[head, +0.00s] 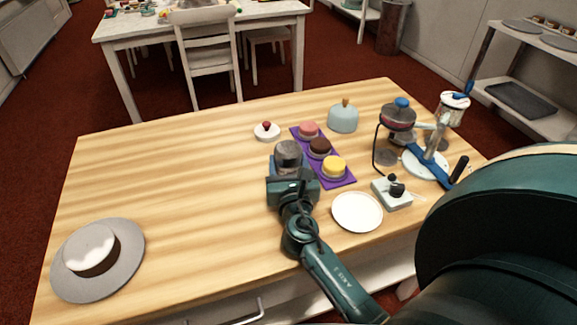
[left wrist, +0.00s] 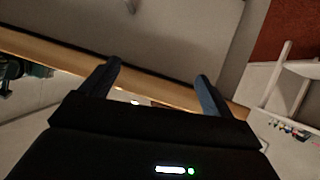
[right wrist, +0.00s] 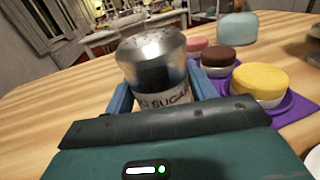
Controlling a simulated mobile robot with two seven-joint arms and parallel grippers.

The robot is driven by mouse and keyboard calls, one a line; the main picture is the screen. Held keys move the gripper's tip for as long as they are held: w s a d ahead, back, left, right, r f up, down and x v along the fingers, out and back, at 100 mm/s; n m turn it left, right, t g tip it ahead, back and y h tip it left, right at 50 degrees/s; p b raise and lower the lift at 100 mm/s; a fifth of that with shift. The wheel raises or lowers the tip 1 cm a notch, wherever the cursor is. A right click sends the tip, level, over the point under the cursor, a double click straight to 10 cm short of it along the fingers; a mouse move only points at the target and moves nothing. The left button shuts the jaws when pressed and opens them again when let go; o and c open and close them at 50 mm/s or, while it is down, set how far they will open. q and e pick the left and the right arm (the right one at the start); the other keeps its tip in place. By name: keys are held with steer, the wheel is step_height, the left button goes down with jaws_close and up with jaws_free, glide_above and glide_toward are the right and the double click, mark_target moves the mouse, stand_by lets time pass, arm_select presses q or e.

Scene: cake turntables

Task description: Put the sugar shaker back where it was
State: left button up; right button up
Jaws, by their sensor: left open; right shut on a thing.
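The sugar shaker (head: 287,153) has a grey metal dome lid with holes and a pale label reading "SUGAR", and it is upright. It also shows large in the right wrist view (right wrist: 155,60). My right gripper (head: 288,168) is shut on the shaker's body, with a blue finger on each side. The shaker's base is hidden behind the gripper, so I cannot tell whether it touches the table. My left gripper (left wrist: 157,82) is open and empty in the left wrist view, and it is not visible in the head view.
A purple mat (head: 337,180) with pink, brown and yellow cakes lies just right of the shaker. A grey turntable (head: 122,272) holds a cake at left. The table's middle left is clear.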

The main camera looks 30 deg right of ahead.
steer(key=shift+f, duration=0.15)
steer(key=o, duration=1.1)
steer(key=shift+o, duration=0.2)
